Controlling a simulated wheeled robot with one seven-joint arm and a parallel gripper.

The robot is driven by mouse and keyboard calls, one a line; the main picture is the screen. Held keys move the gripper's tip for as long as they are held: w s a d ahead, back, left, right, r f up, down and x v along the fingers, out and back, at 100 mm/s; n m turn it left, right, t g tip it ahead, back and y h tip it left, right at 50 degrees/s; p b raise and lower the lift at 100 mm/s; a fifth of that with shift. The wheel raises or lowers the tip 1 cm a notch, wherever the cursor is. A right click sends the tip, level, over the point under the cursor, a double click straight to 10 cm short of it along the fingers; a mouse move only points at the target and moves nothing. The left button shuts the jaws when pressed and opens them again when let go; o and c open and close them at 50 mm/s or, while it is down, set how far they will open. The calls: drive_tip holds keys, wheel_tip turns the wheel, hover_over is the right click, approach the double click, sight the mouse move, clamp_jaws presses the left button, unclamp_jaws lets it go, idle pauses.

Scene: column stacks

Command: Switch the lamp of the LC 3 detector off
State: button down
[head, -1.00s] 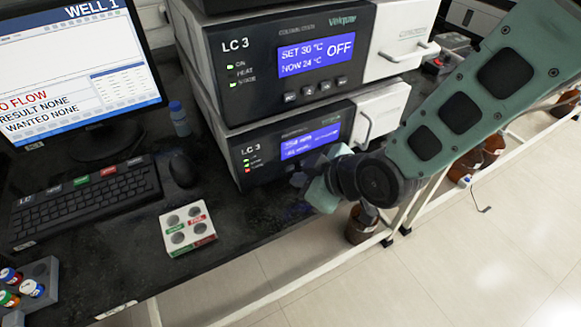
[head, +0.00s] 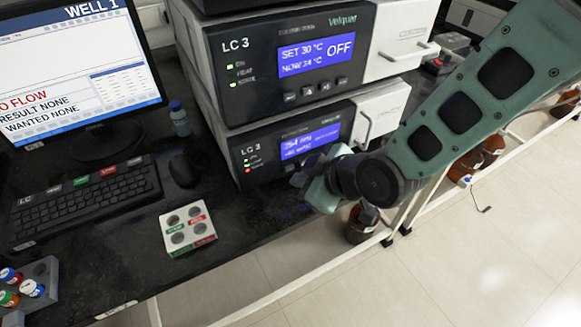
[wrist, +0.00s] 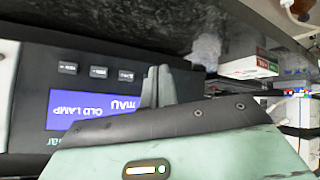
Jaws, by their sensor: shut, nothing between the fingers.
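The LC 3 detector (head: 262,152) is the lower unit of the stack, with a lit blue screen (head: 318,140) and small status lights at its left; their labels are too small to read. In the wrist view its screen (wrist: 92,112) appears upside down and reads "mAU" and "OLD LAMP". Several small dark buttons (wrist: 98,72) lie in a row beside the screen. My gripper (head: 302,180) is at the detector's lower front, hiding part of the panel. Its fingers (wrist: 158,75) are shut and empty, close to the end button (wrist: 126,75). I cannot tell whether they touch the panel.
The LC 3 column oven (head: 265,65) sits on top, showing OFF. Brown bottles (head: 362,222) stand below.

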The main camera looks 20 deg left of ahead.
drive_tip(key=shift+a, duration=0.1)
idle(0.5)
drive_tip(key=shift+w+a, duration=0.25)
drive_tip(key=shift+w+a, duration=0.3)
idle(0.8)
idle(0.3)
drive_tip(key=shift+s+d+b, duration=0.3)
drive_tip(key=shift+s+d, duration=0.25)
drive_tip(key=shift+d, duration=0.1)
drive_tip(key=shift+s+d+b, duration=0.45)
drive_tip(key=shift+s+d, duration=1.2)
drive_tip(key=shift+d, duration=0.25)
drive_tip(key=shift+r, duration=0.1)
